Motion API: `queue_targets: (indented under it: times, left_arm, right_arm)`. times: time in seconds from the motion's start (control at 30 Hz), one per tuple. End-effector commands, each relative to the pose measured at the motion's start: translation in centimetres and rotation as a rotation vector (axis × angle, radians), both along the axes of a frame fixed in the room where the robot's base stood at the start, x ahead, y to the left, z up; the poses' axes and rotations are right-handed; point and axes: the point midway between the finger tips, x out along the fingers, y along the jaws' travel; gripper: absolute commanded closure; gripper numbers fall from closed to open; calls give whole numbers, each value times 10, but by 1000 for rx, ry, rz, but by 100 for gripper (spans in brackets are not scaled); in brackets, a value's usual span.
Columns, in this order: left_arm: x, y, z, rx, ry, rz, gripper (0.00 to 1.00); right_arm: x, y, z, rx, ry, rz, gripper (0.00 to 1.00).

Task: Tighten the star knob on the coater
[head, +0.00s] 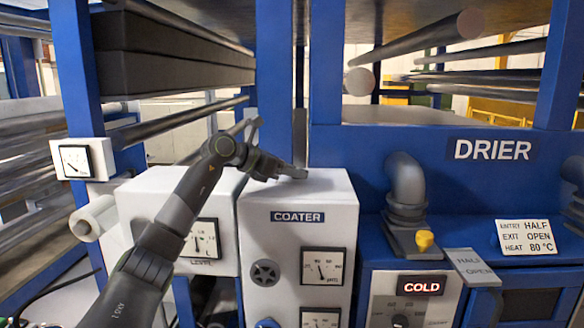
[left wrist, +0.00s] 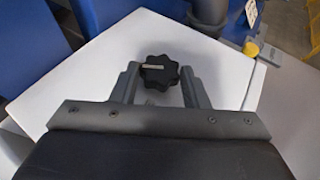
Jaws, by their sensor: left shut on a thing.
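The coater (head: 308,190) is a white box with a dark COATER label, right of centre in the head view; its white top also fills much of the left wrist view. The star knob (left wrist: 160,72) is black and lobed, with a pale line across its top. It sits over the coater's top, between the two fingers of my left gripper (left wrist: 160,84). In the head view my left gripper (head: 297,172) reaches over the coater's top, and the knob cannot be made out there. The gripper is shut on the knob. My right gripper is not in view.
The coater's front has a round dark fitting (head: 264,272) and a gauge (head: 323,266). The blue drier (head: 440,185) stands at right with a grey pipe elbow (head: 405,180) and a yellow knob (head: 424,241). A blue post (head: 273,80) rises behind the gripper.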

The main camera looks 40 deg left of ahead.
Motion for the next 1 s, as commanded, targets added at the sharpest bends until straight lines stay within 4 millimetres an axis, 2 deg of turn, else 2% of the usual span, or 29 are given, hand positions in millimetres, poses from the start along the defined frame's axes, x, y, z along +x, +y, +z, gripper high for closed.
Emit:
queue_targets:
  times: [0.03, 0.3, 0.8, 0.83, 1.0]
  left_arm:
    - [1, 1, 4, -3, -2, -22, 82]
    - [2, 3, 3, 1, -3, -119, 82]
    - [2, 3, 2, 3, -4, -140, 82]
    - [2, 3, 2, 3, -4, -140, 58]
    - [2, 3, 1, 3, -3, -140, 37]
  right_arm:
    - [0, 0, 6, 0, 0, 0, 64]
    - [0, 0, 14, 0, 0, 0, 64]
    - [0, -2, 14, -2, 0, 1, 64]
    - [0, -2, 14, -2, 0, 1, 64]
    - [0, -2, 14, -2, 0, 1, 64]
